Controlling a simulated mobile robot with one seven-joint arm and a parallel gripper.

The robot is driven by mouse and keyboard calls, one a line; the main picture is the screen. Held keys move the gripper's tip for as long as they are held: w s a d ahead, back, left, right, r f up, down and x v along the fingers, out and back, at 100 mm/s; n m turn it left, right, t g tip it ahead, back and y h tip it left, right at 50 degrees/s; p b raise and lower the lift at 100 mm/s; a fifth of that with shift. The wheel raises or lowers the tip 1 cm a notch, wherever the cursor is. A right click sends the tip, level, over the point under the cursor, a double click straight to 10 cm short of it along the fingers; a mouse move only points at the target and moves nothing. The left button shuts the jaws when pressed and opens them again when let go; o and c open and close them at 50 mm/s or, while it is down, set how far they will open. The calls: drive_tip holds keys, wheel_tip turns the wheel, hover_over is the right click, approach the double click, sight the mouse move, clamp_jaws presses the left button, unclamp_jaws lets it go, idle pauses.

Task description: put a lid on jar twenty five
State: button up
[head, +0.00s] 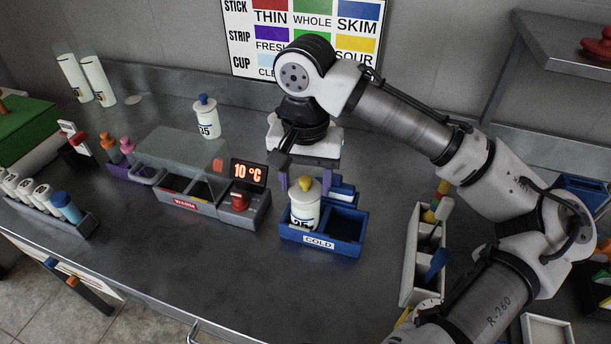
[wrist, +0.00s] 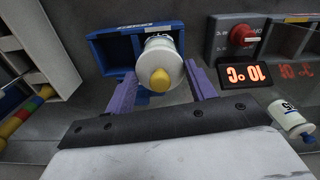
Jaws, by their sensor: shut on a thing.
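A white jar (head: 304,213) with a yellow-knobbed top (head: 305,184) stands upright in the left compartment of the blue COLD rack (head: 319,242). Its label is partly hidden by the rack wall and seems to read 25. My gripper (head: 305,188) reaches over it from behind, with purple fingers on both sides of its upper part. In the wrist view the fingers (wrist: 161,78) press close around the jar's white rim, and the yellow knob (wrist: 160,80) sits between them. Whether the rack floor bears the jar is hidden.
A 35 jar (head: 207,118) with a blue top stands at the back. The WARM unit (head: 195,200) with a 10 °C display (head: 249,173) is left of the COLD rack. A white-walled bin (head: 420,265) is on the right. The front bench is clear.

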drive_tip(key=o, duration=1)
drive_tip(key=shift+o, duration=0.2)
wheel_tip(320, 180, up, 14)
